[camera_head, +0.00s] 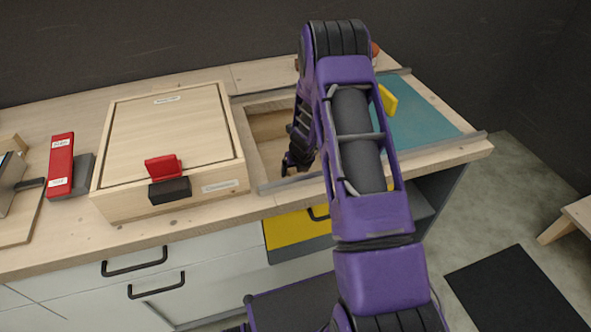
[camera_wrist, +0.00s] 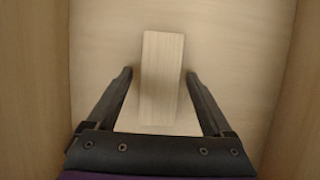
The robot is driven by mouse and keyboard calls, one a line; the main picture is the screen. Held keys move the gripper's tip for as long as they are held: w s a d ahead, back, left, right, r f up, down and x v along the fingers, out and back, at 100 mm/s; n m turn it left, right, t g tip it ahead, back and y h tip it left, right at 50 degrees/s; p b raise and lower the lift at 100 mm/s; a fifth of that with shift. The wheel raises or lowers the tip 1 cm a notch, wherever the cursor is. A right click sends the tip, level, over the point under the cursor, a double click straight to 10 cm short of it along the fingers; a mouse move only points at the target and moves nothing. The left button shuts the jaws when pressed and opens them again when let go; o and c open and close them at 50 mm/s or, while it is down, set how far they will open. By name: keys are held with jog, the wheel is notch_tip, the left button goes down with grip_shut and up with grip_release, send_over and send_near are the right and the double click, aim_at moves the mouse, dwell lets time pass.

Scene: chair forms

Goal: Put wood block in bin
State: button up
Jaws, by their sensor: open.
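The wood block (camera_wrist: 162,88) is a pale oblong piece in the wrist view, lying lengthwise between the two dark fingers of my gripper (camera_wrist: 159,74). The fingers are open, with a gap on each side of the block. Wooden walls stand left and right around a pale wooden floor. In the head view my gripper (camera_head: 292,162) reaches down into a wooden-walled recess (camera_head: 268,126) in the counter, which looks like the bin. My arm hides much of the recess, and the block does not show there. I cannot tell whether the block touches the floor.
A wooden box with a lid (camera_head: 170,140) and a red-and-black latch stands left of the recess. A red block (camera_head: 61,165) lies further left. A teal mat (camera_head: 420,118) and a yellow item (camera_head: 388,99) are to the right, partly behind my arm. Drawers are below.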

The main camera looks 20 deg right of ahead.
jog(key=shift+s+r, duration=0.1)
jog(key=shift+r, duration=0.35)
jog(key=p+v, duration=0.2)
jog(key=v, duration=0.9)
jog(key=shift+s+p, duration=0.2)
jog(key=shift+p, duration=0.15)
jog(key=shift+r, duration=0.1)
